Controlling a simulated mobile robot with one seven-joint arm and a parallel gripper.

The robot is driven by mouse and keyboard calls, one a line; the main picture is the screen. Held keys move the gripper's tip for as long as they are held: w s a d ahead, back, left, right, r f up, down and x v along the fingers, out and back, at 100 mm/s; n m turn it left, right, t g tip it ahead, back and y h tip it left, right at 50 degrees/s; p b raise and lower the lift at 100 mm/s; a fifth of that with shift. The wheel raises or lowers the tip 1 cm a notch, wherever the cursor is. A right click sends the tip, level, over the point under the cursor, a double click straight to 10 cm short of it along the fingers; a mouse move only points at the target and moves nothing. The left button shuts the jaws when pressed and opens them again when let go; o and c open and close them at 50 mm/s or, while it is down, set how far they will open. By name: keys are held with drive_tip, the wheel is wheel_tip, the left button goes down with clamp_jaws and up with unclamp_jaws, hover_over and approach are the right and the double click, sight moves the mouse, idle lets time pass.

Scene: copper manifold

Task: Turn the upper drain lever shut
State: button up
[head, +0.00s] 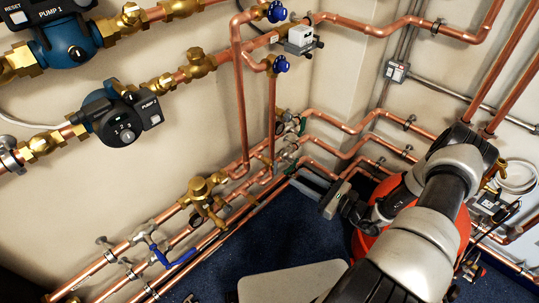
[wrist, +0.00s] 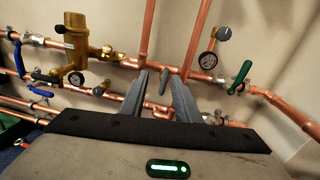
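No label shows which lever is the upper drain lever. A small grey lever-like piece (wrist: 164,82) stands between my fingers, in front of the copper pipes in the wrist view. A green lever (wrist: 241,73) sits on the upper pipe to the right; it shows small in the head view (head: 302,125). A blue lever (wrist: 45,78) lies at the left; a blue lever also shows at lower left in the head view (head: 177,258). My gripper (wrist: 160,82) is open, its two grey fingers apart and pointing at the pipes; contact cannot be told. The head view shows it near the corner (head: 322,190).
A brass valve (wrist: 75,45) stands left of my fingers, and a round gauge (wrist: 208,61) to the right. Vertical copper pipes (wrist: 196,40) rise close behind the fingers. Pumps (head: 120,118) hang on the left wall. Blue floor (head: 230,262) lies below the pipes.

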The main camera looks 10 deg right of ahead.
wheel_tip(320, 180, down, 2)
drive_tip(key=d+m+t+h, duration=0.1)
drive_tip(key=m, duration=0.1)
drive_tip(key=b, duration=0.3)
approach(268, 160)
drive_tip(key=x, duration=0.3)
drive_tip(key=r+x, duration=0.1)
drive_tip(key=x, duration=0.6)
drive_tip(key=shift+a+r, duration=0.1)
drive_tip(key=shift+r, duration=0.15)
clamp_jaws()
